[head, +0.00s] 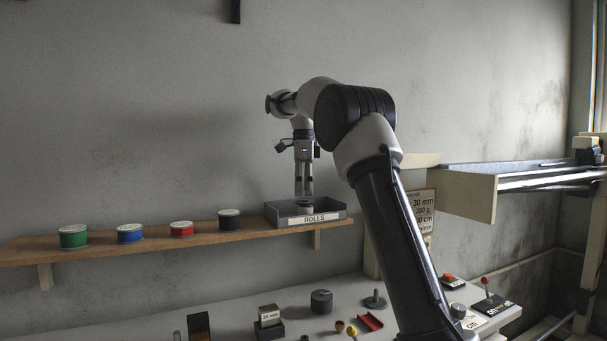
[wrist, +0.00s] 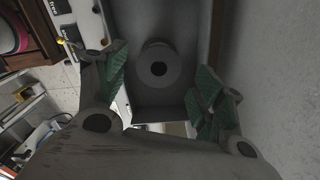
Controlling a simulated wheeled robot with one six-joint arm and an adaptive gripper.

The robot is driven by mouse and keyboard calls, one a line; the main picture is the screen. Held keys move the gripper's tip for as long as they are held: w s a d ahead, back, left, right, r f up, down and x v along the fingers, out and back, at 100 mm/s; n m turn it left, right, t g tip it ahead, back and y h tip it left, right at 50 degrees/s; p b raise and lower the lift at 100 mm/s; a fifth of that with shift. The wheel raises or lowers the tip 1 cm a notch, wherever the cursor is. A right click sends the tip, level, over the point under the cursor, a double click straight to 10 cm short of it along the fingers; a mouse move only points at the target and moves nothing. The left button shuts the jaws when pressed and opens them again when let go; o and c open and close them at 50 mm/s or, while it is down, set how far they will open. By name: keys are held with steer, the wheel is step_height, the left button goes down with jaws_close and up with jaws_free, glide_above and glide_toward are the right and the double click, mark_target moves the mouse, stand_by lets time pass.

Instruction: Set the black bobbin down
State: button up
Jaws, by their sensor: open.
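A black bobbin (head: 229,219) with a pale top stands upright on the wooden shelf, just left of the grey tray marked ROLLS (head: 314,220). My gripper (head: 304,194) points down over that tray, its fingers apart. Another bobbin (head: 305,207) sits in the tray below my fingertips; its winding colour is not clear.
Green (head: 73,237), blue (head: 130,233) and red (head: 181,229) bobbins stand further left on the wooden shelf (head: 110,248). The wall is close behind. Below, a bench (head: 260,308) carries small parts, a black cylinder and a lever panel. A pale drawer unit (head: 470,192) juts out at right.

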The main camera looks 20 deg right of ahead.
step_height(320, 180, up, 5)
steer(key=s+r+n+t, duration=0.1)
steer(key=s+r+n, duration=0.2)
steer(key=s+n, duration=0.5)
steer(key=s+a+f+n+t, duration=0.1)
steer(key=s+f+n, duration=0.6)
steer(key=s, duration=0.8)
steer(key=s+f+n+t, duration=0.2)
steer(key=s+f+n, duration=0.5)
steer(key=s+f, duration=0.6)
steer(key=s, duration=0.3)
steer(key=shift+s+a+n, duration=0.25)
steer(key=shift+a+n, duration=0.05)
steer(key=shift+a, duration=0.1)
